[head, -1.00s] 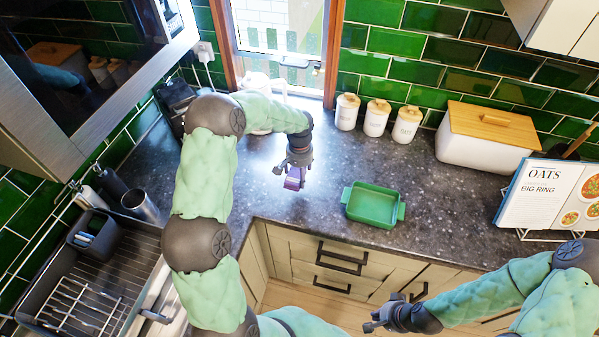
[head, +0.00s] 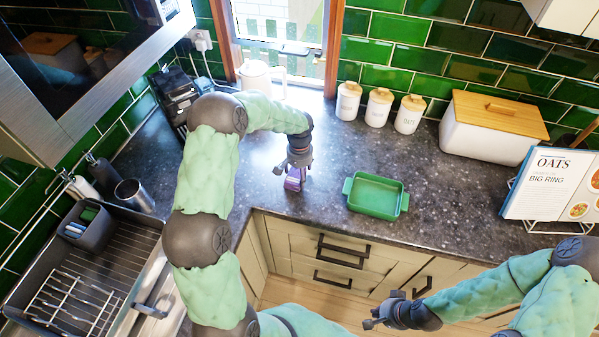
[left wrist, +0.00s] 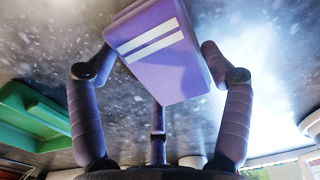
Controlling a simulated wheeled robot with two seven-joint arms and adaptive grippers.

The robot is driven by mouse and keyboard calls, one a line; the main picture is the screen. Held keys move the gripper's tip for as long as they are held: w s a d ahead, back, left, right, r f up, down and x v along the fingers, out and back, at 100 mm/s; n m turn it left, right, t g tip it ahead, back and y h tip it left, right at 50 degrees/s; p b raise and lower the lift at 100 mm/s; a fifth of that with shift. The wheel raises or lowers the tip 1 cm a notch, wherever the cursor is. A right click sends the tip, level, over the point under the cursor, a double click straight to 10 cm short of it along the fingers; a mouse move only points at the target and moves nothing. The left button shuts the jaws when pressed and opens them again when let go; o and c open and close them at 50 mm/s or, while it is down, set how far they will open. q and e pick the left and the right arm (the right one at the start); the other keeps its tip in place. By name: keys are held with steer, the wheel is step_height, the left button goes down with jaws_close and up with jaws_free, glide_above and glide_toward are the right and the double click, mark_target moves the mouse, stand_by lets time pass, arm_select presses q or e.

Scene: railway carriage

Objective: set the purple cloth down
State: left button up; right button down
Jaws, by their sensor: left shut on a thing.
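The purple cloth (head: 293,183) is a folded, flat block with two white stripes. It shows large between the fingers in the left wrist view (left wrist: 172,75). My left gripper (head: 295,173) points down and is shut on it, low over the dark worktop (head: 330,225), left of the green dish. I cannot tell whether the cloth's lower edge touches the worktop. My right gripper (head: 377,316) hangs in front of the drawers, away from the cloth, with nothing visible in it; its fingers are too small to read.
The green dish (head: 348,186) stands right of the cloth and also shows in the left wrist view (left wrist: 35,125). Several lidded white jars, one a jar (head: 348,103), stand behind. A white kettle (head: 256,77) is by the window. Worktop around the cloth is clear.

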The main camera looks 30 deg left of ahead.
arm_select(q)
steer(key=shift+f, duration=0.2)
steer(key=o, duration=1)
steer(key=shift+c, duration=0.2)
step_height(320, 180, up, 12)
stand_by(0.3)
jaws_close()
stand_by(1.1)
